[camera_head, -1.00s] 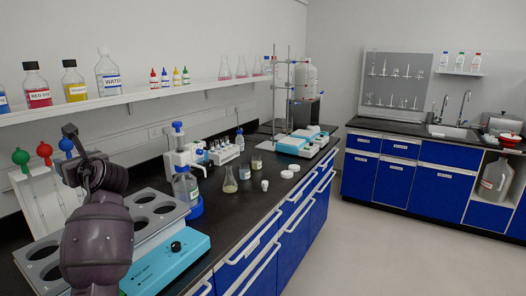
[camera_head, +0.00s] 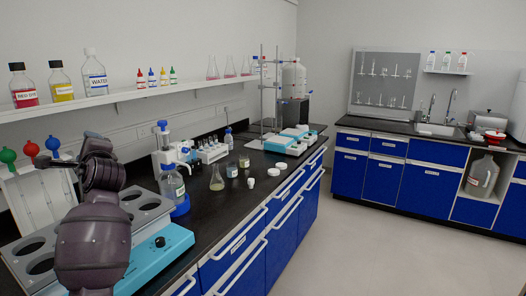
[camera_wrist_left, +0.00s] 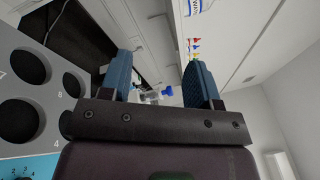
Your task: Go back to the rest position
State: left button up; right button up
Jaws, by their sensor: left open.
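My left arm comes in at the lower left of the head view, raised in front of the grey rack with round holes. In the left wrist view my left gripper (camera_wrist_left: 160,82) is open, its two blue fingers wide apart with nothing between them. The rack (camera_wrist_left: 35,75) shows at the left of that view, beside the gripper, and also in the head view (camera_head: 148,200). My right gripper is in neither view.
The black bench (camera_head: 212,232) carries a blue-based device (camera_head: 150,262), a dispenser bottle (camera_head: 172,185), a flask (camera_head: 216,180) and small jars. A shelf (camera_head: 120,96) with bottles runs along the wall above. The floor (camera_head: 330,240) to the right is clear.

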pick_arm(q)
jog(key=s+d+f+n+t+h, duration=0.1)
jog(key=s+d+f+n+h, duration=0.3)
jog(key=f, duration=0.4)
jog(key=s+d+f+n+t+h, duration=0.2)
jog(key=d+f+n+h, duration=0.15)
jog(key=d+f, duration=0.35)
jog(key=s+d+f+n+t+h, duration=0.1)
jog(key=s+d+f+n+h, duration=0.3)
jog(key=f, duration=0.5)
jog(key=s+d+f+n+g+h, duration=0.1)
jog(key=s+f+g, duration=0.2)
jog(key=s+f, duration=0.9)
jog(key=s+d+f+g+h, duration=0.1)
jog(key=s+d+f+g, duration=0.1)
jog(key=s+f, duration=0.9)
jog(key=s+g, duration=0.1)
jog(key=s, duration=0.5)
jog(key=shift+d+f+n, duration=0.2)
jog(key=shift+f+n, duration=0.15)
jog(key=shift+f, duration=0.05)
